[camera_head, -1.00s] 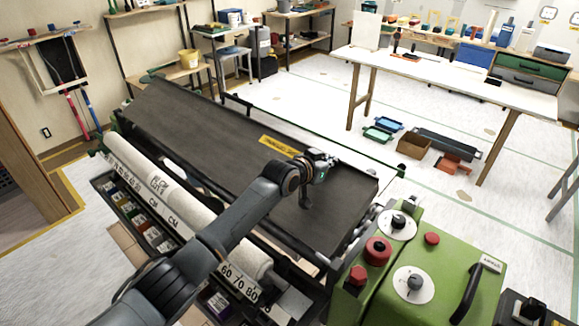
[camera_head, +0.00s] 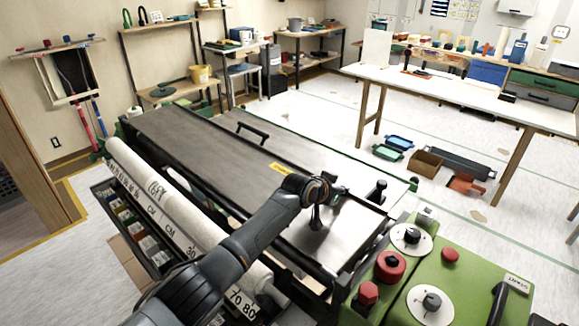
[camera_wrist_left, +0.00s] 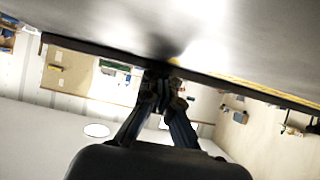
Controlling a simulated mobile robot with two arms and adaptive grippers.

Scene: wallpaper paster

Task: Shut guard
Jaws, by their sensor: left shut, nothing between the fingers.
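The guard (camera_head: 212,142) is the long, wide panel over the green-framed machine. It lies nearly flat, dark at the left and shiny grey at the right. It bears a yellow label (camera_head: 282,168) and a black handle (camera_head: 252,131) on its far part. I cannot tell whether it is fully down. My left gripper (camera_head: 316,220) is shut and empty, pointing down at the guard's right part; contact is unclear. In the left wrist view, the gripper (camera_wrist_left: 162,82) is close to the guard's grey surface (camera_wrist_left: 90,18). My right gripper is not in view.
A white lettered roll (camera_head: 165,195) and a tray of small boxes (camera_head: 135,232) lie along the near side. A green control box (camera_head: 455,262) with red knobs stands at the right. A white table (camera_head: 450,88) stands behind, with bins on the floor below.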

